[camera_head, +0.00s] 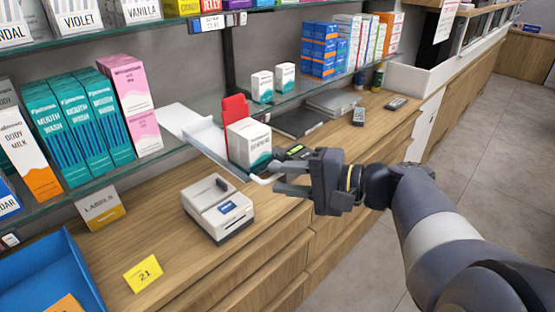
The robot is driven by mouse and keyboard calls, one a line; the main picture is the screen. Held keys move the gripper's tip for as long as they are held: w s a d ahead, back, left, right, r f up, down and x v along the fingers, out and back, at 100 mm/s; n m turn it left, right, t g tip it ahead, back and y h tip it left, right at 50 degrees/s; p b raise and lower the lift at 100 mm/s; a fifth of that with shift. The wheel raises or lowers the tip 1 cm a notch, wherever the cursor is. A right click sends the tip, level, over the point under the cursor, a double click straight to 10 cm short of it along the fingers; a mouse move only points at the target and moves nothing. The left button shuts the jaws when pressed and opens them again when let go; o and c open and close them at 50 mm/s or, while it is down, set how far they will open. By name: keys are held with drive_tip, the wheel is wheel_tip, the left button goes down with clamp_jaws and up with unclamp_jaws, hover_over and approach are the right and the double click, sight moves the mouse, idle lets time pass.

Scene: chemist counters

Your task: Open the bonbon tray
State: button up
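My gripper (281,177) is in front of a white and teal carton (249,144), above the wooden counter's front edge. Its two dark fingers look apart. A thin pale piece shows by the fingertips; I cannot tell whether it belongs to the gripper or lies behind it. I see nothing that I can clearly name as the bonbon tray. An open blue tray (48,262) with an orange item inside is at the lower left, cut off by the picture edge. Wooden drawer fronts (262,264) are below the counter top.
A white boxy device (217,209) and a yellow card marked 21 (143,274) are on the counter (170,205). A labels box (101,206) is behind them. Glass shelves with cartons hang above the counter's back. Clear tiled floor (478,160) lies to the right.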

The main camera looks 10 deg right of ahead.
drive_tip(key=shift+d, duration=0.15)
drive_tip(key=v, duration=1)
drive_tip(key=shift+s+d+b, duration=0.2)
drive_tip(key=shift+s+b, duration=0.05)
drive_tip(key=shift+b, duration=0.2)
drive_tip(key=x, duration=1.1)
drive_tip(key=shift+r+p, duration=0.15)
drive_tip(key=shift+p, duration=0.3)
